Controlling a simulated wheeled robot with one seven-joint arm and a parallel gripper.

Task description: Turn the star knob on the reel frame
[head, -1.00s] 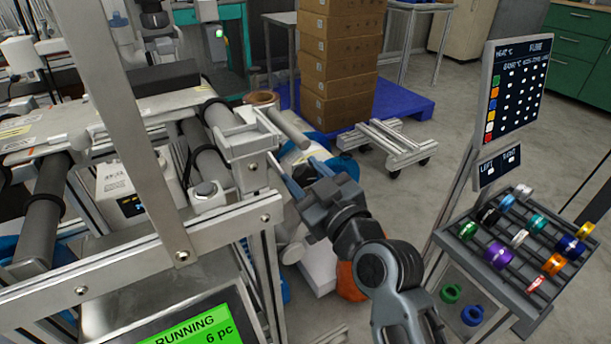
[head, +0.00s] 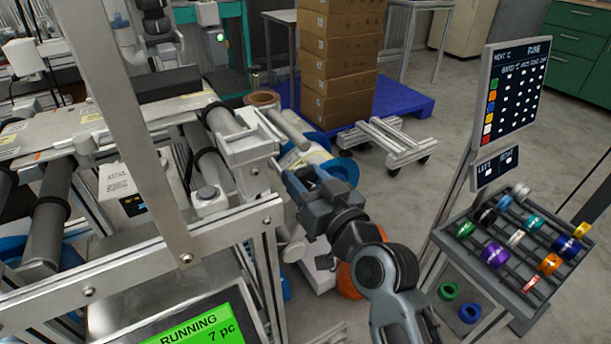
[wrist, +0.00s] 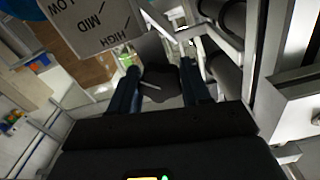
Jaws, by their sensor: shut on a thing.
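My gripper (head: 305,178) is at the right side of the metal reel frame (head: 246,150) in the head view. In the wrist view its two dark blue fingers (wrist: 158,90) stand on either side of a dark grey knob (wrist: 160,84) with a pale line on its face, and they are shut on it. A grey plate (wrist: 88,22) marked LOW, MID and HIGH shows upside down beside the knob. The knob's full outline is hidden by the fingers, and I cannot make it out in the head view.
A green RUNNING screen (head: 205,328) reads 7 pc at the frame's front. A rack of coloured reels (head: 515,245) and a tall sign (head: 515,95) stand to the right.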

